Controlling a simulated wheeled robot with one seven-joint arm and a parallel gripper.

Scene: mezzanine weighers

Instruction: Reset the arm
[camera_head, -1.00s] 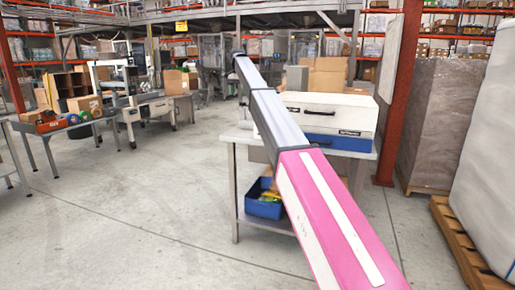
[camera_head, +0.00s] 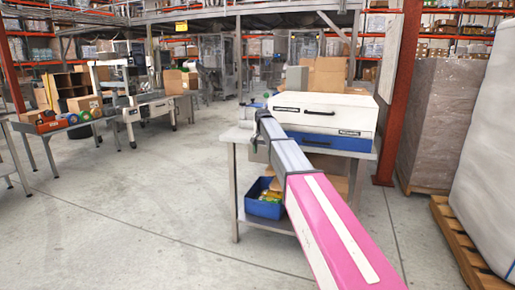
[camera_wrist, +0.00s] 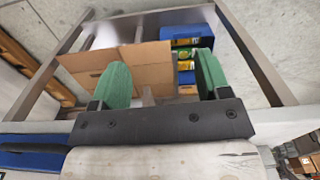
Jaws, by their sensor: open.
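My gripper shows in the wrist view (camera_wrist: 160,80) with its two green fingers spread wide and nothing between them. It hangs over the edge of a metal work table (camera_head: 232,136). Past the fingertips, in the wrist view, an open cardboard box (camera_wrist: 120,68) and a blue bin (camera_wrist: 192,34) with yellow-labelled packs lie on the lower shelf.
A white case (camera_head: 325,112) on a blue case (camera_head: 335,143) stands on the table, close right of my arm. The blue bin (camera_head: 265,205) shows below. A red post (camera_head: 397,100) and a wrapped pallet load (camera_head: 440,120) stand right.

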